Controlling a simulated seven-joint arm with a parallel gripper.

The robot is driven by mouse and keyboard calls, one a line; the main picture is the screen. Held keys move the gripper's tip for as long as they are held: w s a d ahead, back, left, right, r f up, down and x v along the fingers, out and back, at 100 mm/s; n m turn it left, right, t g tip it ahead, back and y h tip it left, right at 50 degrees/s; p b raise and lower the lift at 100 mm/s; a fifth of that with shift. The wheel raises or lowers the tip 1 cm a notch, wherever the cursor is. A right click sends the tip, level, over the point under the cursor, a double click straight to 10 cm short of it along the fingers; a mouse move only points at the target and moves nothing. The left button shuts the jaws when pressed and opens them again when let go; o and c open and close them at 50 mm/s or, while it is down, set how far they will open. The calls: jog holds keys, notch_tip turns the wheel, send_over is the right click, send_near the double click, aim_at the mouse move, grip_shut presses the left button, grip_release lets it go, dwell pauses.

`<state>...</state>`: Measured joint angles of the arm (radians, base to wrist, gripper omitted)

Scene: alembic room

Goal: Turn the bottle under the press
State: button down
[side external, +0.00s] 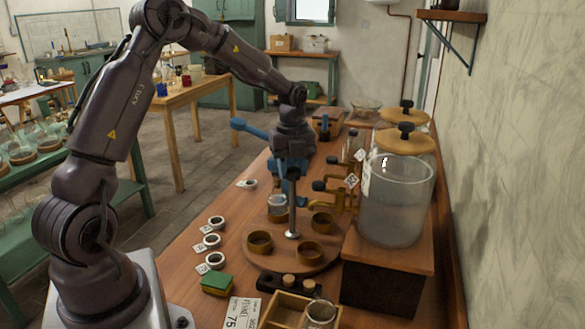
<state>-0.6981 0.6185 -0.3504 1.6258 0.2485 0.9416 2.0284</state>
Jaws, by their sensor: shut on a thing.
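A round wooden turntable (318,263) stands on the bench and carries several brass cups (260,242). A small clear glass bottle (277,207) sits in the cup at its back left. A grey metal post (292,212) rises from the turntable's middle. My gripper (292,165) points down over the post and appears shut on its upper end; the fingers are small and partly hidden. The blue press (287,186) stands behind the post, mostly hidden by my gripper and wrist. A blue lever (250,129) sticks out to the left.
A large glass jar (395,205) with brass taps (345,198) stands close on the right, on a wooden stand (385,292). White ringed dishes (212,240) line the left bench edge. A green block (217,284), a wooden tray (282,313) and a price card (243,313) lie in front.

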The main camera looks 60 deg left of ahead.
jog(key=shift+r, duration=0.2)
jog(key=c, duration=1)
grip_release()
jog(key=shift+f, duration=0.1)
notch_tip(320, 180, up, 13)
jog(key=shift+r, duration=0.1)
